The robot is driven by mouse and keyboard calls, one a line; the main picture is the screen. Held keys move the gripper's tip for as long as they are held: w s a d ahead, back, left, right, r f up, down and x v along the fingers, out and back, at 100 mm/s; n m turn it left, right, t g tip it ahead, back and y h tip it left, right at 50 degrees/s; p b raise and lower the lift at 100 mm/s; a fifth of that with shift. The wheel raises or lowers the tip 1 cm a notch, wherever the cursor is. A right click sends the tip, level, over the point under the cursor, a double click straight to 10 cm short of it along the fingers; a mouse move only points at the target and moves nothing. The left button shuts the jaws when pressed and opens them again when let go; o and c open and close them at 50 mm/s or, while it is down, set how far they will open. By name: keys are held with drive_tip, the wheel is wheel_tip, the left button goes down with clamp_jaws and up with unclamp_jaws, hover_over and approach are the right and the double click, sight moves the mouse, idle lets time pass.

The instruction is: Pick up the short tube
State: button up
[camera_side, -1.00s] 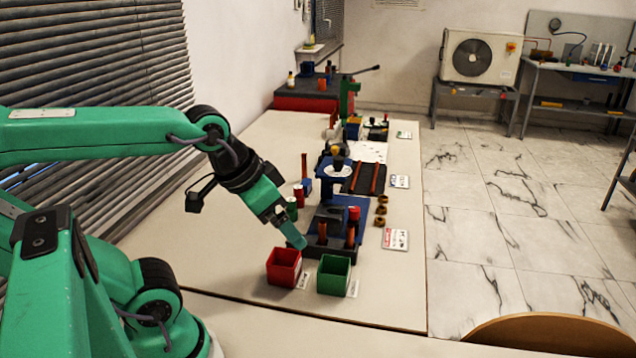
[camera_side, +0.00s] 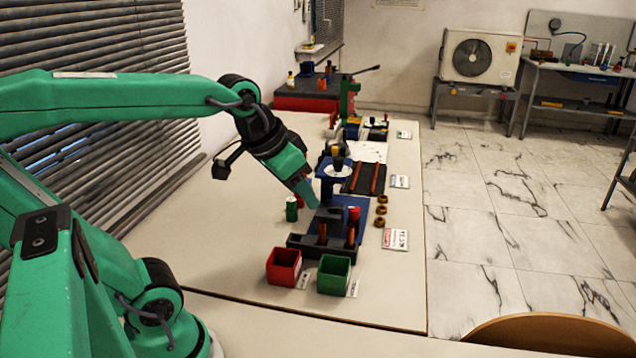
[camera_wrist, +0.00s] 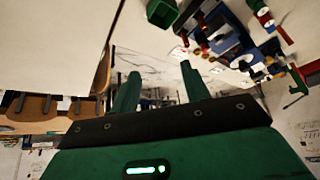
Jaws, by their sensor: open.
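Two orange-brown tubes stand at the dark fixture (camera_side: 302,250) in the side view, one on its left (camera_side: 323,234) and one on its right (camera_side: 350,237). I cannot tell for certain which is the short tube. A red-topped piece (camera_side: 354,213) stands just behind the right one. My gripper (camera_side: 312,201) is open and points down and right, above and behind the left part of the fixture. Nothing shows between its fingers (camera_wrist: 158,88) in the wrist view. The arm hides part of the bench behind it.
A red bin (camera_side: 284,267) and a green bin (camera_side: 334,275) stand in front of the fixture. A green cylinder (camera_side: 291,208) stands left of it. Brass rings (camera_side: 380,210) and a label card (camera_side: 395,239) lie to the right. The bench's front left is clear.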

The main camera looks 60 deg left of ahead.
drive_tip(key=w+a+r+y, duration=0.2)
drive_tip(key=w+a, duration=1.8)
drive_tip(key=w, duration=0.1)
drive_tip(key=w+a+f, duration=0.1)
drive_tip(key=a+f, duration=0.4)
drive_tip(key=a, duration=0.4)
drive_tip(key=w+a+f+n+y, duration=0.1)
drive_tip(key=w+a+f, duration=0.1)
drive_tip(key=a+f, duration=0.3)
drive_tip(key=w+a+f+g, duration=0.1)
drive_tip(key=a+f, duration=0.4)
drive_tip(key=a, duration=0.9)
drive_tip(key=shift+w+n+y, duration=0.3)
drive_tip(key=shift+w+y, duration=0.1)
drive_tip(key=shift+w, duration=0.05)
drive_tip(key=shift+x, duration=1.25)
drive_tip(key=shift+f, duration=0.1)
drive_tip(key=shift+x, duration=2.55)
